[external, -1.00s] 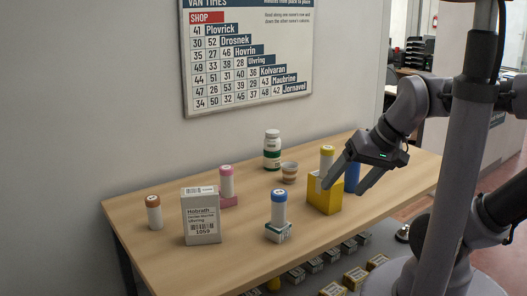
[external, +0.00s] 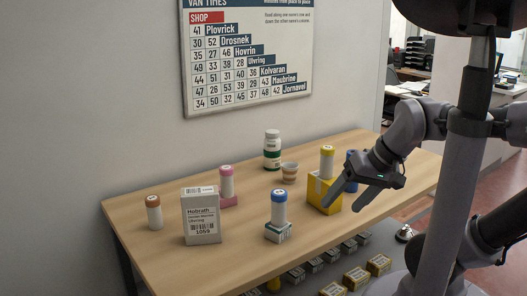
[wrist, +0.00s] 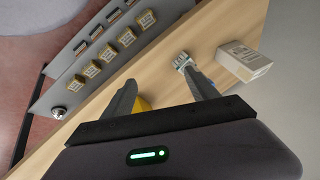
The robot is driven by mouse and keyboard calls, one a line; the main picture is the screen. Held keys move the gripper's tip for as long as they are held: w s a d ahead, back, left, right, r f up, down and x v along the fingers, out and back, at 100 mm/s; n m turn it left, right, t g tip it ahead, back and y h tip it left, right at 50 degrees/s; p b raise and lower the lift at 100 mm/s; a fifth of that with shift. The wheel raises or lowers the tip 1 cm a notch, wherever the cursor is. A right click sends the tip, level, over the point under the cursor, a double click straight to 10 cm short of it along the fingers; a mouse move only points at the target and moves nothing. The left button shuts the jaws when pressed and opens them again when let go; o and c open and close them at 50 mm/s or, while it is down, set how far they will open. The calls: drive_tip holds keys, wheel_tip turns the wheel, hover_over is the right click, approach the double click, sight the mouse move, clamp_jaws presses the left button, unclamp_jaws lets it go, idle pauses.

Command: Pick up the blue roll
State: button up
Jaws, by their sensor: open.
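A white roll with a blue cap (external: 279,207) stands upright on a small white-and-green box (external: 278,232) near the table's front edge. A solid blue cylinder (external: 351,166) stands further right, partly hidden by my arm and gripper. My gripper (external: 342,206) is open and empty, in front of the yellow box (external: 327,190), right of the blue-capped roll. In the wrist view, the small white-and-green box (wrist: 182,60) shows just beyond the right fingertip; the roll is hard to make out there.
A yellow-capped roll (external: 327,160) stands at the yellow box. A cup (external: 289,172), a green-labelled bottle (external: 272,150), a pink-capped roll (external: 227,181), a grey carton (external: 201,216) and a brown-capped roll (external: 154,212) stand around. Several small boxes (external: 332,290) lie below.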

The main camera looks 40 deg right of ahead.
drive_tip(key=w+d+r+m+g+h+p, duration=0.1)
drive_tip(key=w+d+r+m+g+p, duration=0.1)
drive_tip(key=w+d+r+m+p, duration=0.55)
drive_tip(key=w+d+r+m+g+h+p, duration=0.1)
drive_tip(key=w+d+r+m+g+p, duration=0.15)
drive_tip(key=w+d+r+p, duration=0.45)
drive_tip(key=w+d+f+m+g+p, duration=0.1)
drive_tip(key=w+d+f+m+p, duration=0.15)
drive_tip(key=d, duration=0.35)
drive_tip(key=w+d+f+m+p, duration=0.2)
drive_tip(key=w+d+f+m, duration=0.15)
drive_tip(key=d, duration=0.25)
drive_tip(key=f+b, duration=0.3)
drive_tip(key=f, duration=0.6)
drive_tip(key=f+b, duration=0.4)
drive_tip(key=f, duration=0.5)
drive_tip(key=shift+w+d+f, duration=0.15)
drive_tip(key=shift+d, duration=0.05)
drive_tip(key=shift+c, duration=1.3)
clamp_jaws()
